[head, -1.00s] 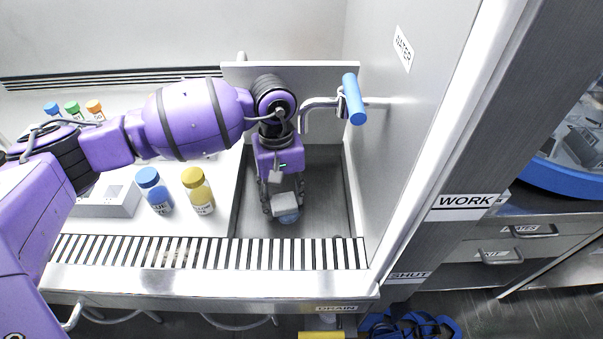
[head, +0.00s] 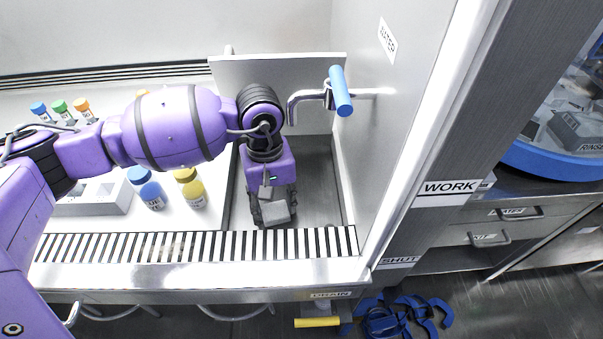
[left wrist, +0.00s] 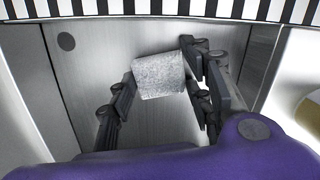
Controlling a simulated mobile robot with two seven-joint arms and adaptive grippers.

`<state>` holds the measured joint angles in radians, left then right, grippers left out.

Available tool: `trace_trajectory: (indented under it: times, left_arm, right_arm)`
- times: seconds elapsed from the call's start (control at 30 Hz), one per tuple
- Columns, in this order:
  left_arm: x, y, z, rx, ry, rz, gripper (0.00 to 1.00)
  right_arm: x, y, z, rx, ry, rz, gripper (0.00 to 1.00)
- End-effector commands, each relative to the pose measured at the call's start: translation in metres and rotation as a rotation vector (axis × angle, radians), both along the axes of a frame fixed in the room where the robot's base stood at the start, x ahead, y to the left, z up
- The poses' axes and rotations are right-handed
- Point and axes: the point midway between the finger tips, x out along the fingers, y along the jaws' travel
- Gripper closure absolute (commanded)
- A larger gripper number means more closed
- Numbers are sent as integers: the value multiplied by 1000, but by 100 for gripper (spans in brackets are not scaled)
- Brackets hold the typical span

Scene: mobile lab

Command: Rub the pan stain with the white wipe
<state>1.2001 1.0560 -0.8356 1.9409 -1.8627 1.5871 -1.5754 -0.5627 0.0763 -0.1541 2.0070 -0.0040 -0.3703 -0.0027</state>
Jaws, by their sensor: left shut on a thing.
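My left gripper (head: 274,215) reaches down into the grey steel pan (head: 318,190), near its front edge. It is shut on the white wipe (head: 279,212), a pale grey-white block. In the left wrist view, the wipe (left wrist: 160,77) sits between the two dark fingers, over the steel floor of the pan (left wrist: 95,70). I cannot tell whether the wipe touches the floor. A small dark round spot (left wrist: 66,41) shows on the steel there; I cannot tell if it is the stain or a drain hole. My right gripper is not in view.
A tap with a blue lever (head: 341,91) juts over the pan from the right wall. A blue-capped bottle (head: 148,189) and a yellow bottle (head: 190,188) stand left of the pan. A black-and-white striped grille (head: 200,246) runs along the front edge.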

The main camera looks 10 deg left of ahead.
Motion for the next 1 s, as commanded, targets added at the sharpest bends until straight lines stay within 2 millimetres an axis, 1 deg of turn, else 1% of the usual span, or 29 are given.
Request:
trace_trajectory:
  times: [0.03, 0.17, 0.7, 0.8, 1.0]
  left_arm:
    - [-4, 1, -4, 3, 12, 0, 76]
    - [-3, 1, 1, 4, 10, 0, 76]
    - [0, 1, 57, 2, 0, 2, 76]
    - [0, 1, 61, 1, 1, 2, 76]
    - [0, 1, 59, 1, 2, 2, 76]
  right_arm:
    - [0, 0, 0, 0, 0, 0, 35]
    - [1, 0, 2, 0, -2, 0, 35]
    - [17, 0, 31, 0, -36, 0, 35]
    - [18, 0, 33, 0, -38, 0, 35]
    - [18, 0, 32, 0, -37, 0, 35]
